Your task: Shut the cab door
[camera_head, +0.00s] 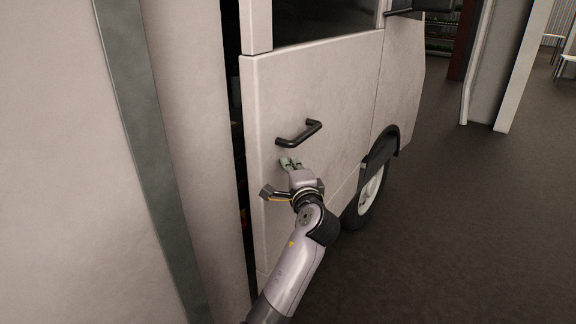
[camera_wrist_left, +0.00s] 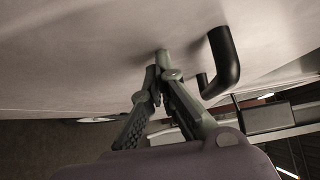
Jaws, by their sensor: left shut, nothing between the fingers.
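The white cab door (camera_head: 335,95) stands slightly ajar, with a dark gap along its left edge in the head view. A black bar handle (camera_head: 299,133) is fixed to it. My left gripper (camera_head: 289,162) is shut and empty, just below the handle, with its fingertips at or very near the door panel. In the left wrist view, the shut fingers (camera_wrist_left: 161,62) point at the door panel (camera_wrist_left: 110,55), and the handle (camera_wrist_left: 224,62) is to their right, apart from them. Whether the fingertips touch the panel is hard to tell. My right gripper is not in view.
The van's pale side wall (camera_head: 60,170) with a grey vertical strip (camera_head: 150,130) fills the left. A front wheel (camera_head: 371,190) is below the door at right. The dark floor (camera_head: 460,230) on the right is open. A white post (camera_head: 500,70) stands farther back.

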